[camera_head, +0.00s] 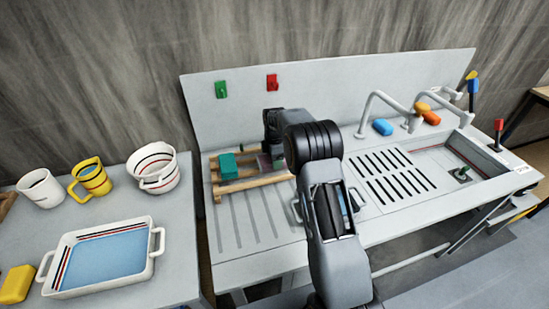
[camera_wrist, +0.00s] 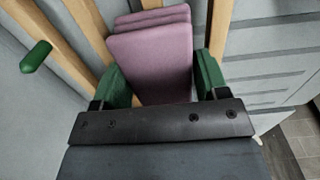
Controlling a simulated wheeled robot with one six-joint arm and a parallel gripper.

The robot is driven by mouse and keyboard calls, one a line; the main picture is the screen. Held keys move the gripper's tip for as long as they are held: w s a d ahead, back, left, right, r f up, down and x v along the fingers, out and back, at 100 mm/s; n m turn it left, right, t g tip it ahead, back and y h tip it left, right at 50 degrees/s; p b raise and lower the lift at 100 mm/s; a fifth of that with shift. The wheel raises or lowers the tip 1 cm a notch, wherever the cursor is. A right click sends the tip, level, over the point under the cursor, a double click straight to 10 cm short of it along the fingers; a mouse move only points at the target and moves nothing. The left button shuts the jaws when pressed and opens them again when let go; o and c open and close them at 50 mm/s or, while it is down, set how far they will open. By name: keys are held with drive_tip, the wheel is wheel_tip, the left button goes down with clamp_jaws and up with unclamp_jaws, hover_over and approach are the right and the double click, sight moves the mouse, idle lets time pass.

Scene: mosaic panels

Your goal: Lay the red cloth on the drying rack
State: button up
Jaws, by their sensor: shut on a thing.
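No plainly red cloth shows. A folded mauve cloth (camera_wrist: 150,62) lies between the green fingers of my gripper (camera_wrist: 155,75) in the wrist view, and the gripper is shut on it. In the head view only a small mauve part of the cloth (camera_head: 264,161) shows beside my arm, over the right part of the wooden drying rack (camera_head: 252,184). My gripper's fingers are mostly hidden there. I cannot tell whether the cloth touches the slats. Rack slats (camera_wrist: 62,38) also show behind the cloth in the wrist view.
A green folded thing (camera_head: 228,166) lies on the rack's left part. A green hook (camera_head: 221,89) and a red hook (camera_head: 272,82) are on the backsplash. A side table (camera_head: 188,262) holds mugs, a pot and a tray.

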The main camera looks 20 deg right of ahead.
drive_tip(key=shift+f, duration=0.15)
drive_tip(key=o, duration=0.8)
drive_tip(key=shift+o, duration=0.2)
drive_tip(key=s+r+m+b, duration=0.1)
drive_tip(key=s+r+m, duration=0.3)
drive_tip(key=r, duration=1.3)
drive_tip(key=s+a+r+m+t, duration=0.1)
drive_tip(key=s+r+m, duration=0.1)
drive_tip(key=s, duration=0.4)
drive_tip(key=s+a+r+m+t, duration=0.1)
drive_tip(key=s+r+m, duration=0.15)
drive_tip(key=s, duration=0.25)
drive_tip(key=s+f+m+t, duration=0.1)
drive_tip(key=s+m, duration=0.3)
drive_tip(key=s, duration=0.4)
drive_tip(key=s+a+f+m+t, duration=0.1)
drive_tip(key=s+f+m, duration=0.3)
drive_tip(key=s, duration=0.4)
drive_tip(key=shift+s+a+f+m+t, duration=0.15)
drive_tip(key=shift+s+a+m+t, duration=0.2)
drive_tip(key=shift+m, duration=0.4)
